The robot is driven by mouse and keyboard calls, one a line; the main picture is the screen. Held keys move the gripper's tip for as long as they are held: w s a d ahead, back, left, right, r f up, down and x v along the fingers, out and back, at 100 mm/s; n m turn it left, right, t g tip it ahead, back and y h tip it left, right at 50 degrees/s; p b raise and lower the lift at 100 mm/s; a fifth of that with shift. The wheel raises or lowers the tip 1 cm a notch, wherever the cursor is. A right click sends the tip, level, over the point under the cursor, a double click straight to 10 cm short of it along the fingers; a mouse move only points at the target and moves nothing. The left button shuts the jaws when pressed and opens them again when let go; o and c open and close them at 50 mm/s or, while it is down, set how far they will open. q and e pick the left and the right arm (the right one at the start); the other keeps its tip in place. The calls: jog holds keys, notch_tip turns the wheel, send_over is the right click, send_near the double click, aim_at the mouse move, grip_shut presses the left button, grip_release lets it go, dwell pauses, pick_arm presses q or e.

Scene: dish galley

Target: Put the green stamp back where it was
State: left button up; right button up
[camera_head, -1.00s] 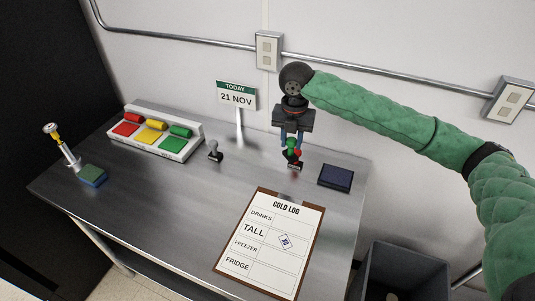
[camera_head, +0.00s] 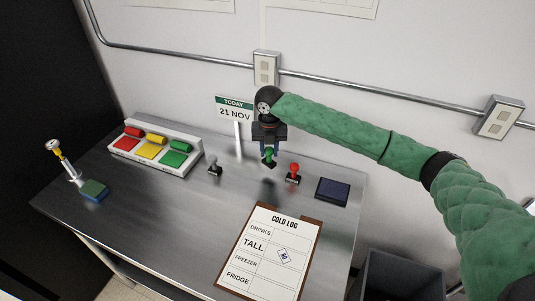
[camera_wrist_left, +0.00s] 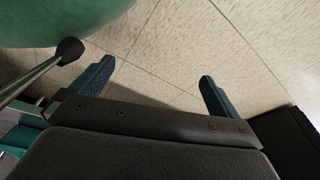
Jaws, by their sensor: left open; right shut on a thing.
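The green stamp (camera_head: 269,160) hangs upright in my right gripper (camera_head: 269,149), which is shut on its handle. Its dark base is low over the back of the steel table; I cannot tell whether it touches. The red stamp (camera_head: 293,171) stands just to its right, and a grey-handled stamp (camera_head: 214,166) stands to its left. My left gripper (camera_wrist_left: 156,78) shows in the left wrist view, open and empty over the floor tiles. It is not in the head view.
A dark blue ink pad (camera_head: 333,191) lies right of the stamps. The clipboard (camera_head: 311,235) is in front. The date sign (camera_head: 235,112) stands behind. A white tray of red, yellow and green pieces (camera_head: 193,161) is at left. Bare table (camera_head: 190,215) lies front left.

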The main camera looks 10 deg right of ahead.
aim_at(267, 158)
jog(key=shift+w+a+f, duration=0.2)
jog(key=shift+w+f, duration=0.1)
jog(key=shift+w, duration=0.2)
notch_tip(267, 158, down, 3)
jog(key=shift+f+p, duration=0.1)
jog(key=shift+p, duration=1.1)
jog(key=shift+f, duration=0.4)
pick_arm(q)
jog(key=s+a+f, duration=0.1)
jog(key=s, duration=0.5)
jog(key=shift+a+f, duration=0.2)
jog(key=shift+f, duration=0.15)
pick_arm(e)
jog(key=shift+f, duration=0.15)
jog(key=o, duration=0.8)
